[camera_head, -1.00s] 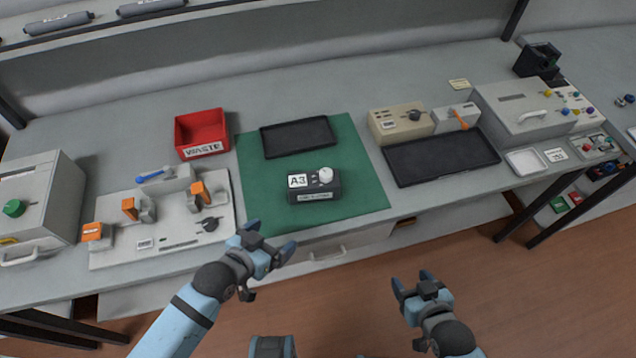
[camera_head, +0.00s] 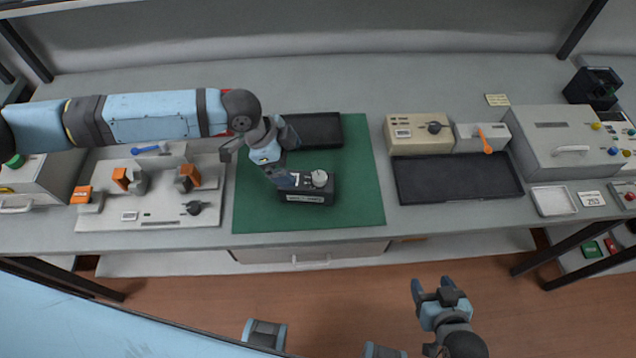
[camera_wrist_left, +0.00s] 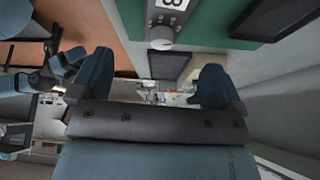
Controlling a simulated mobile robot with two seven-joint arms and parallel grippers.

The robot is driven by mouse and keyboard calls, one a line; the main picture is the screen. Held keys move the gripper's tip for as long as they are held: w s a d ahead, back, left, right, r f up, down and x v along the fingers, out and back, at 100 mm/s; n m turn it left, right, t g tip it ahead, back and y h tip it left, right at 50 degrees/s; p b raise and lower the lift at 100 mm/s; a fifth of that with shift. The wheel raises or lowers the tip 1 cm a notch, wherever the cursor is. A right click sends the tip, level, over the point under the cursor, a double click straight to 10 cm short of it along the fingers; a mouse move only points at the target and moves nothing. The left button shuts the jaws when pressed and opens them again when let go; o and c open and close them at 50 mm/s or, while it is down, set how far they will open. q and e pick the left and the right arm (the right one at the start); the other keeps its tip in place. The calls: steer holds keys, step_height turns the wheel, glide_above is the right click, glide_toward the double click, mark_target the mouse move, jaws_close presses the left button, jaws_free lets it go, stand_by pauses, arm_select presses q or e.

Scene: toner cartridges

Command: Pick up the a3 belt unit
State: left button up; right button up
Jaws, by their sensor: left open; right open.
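The A3 belt unit (camera_head: 308,188) is a dark box with a white label and a pale round knob on top. It sits on the green mat (camera_head: 350,215) in the head view. My left gripper (camera_head: 289,158) is open and empty, above the unit's left side, and hides part of its label. In the left wrist view the unit (camera_wrist_left: 165,20) shows at the top, with its knob and part of its label, beyond the open fingers (camera_wrist_left: 150,85). My right gripper (camera_head: 432,288) is open and empty over the floor in front of the bench.
A black tray (camera_head: 318,128) lies behind the unit on the mat. A larger dark tray (camera_head: 457,180) lies to the right. A pale fixture with orange clamps (camera_head: 150,205) stands left of the mat. My left arm mostly hides the red waste bin.

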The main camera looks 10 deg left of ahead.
mark_target(301, 180)
arm_select(q)
steer(key=shift+w+a+r+y, duration=0.1)
steer(key=shift+w+a+y, duration=0.2)
steer(key=shift+a, duration=0.3)
steer(key=shift+w+a+r+y, duration=0.1)
steer(key=shift+w+a+y, duration=0.15)
steer(key=shift+a, duration=0.35)
steer(key=x, duration=0.8)
steer(key=shift+s, duration=0.1)
steer(key=x, duration=0.1)
steer(key=p+x, duration=0.1)
steer(key=x, duration=0.2)
steer(key=shift+s+d+f+p, duration=0.2)
steer(key=shift+s+d+p, duration=0.1)
steer(key=shift+d, duration=0.1)
steer(key=shift+d+f, duration=0.15)
steer(key=shift+f, duration=0.25)
arm_select(e)
steer(key=shift+w+d+r, duration=0.25)
steer(key=shift+d+r, duration=0.15)
steer(key=shift+r, duration=0.35)
arm_select(q)
steer(key=shift+c, duration=0.2)
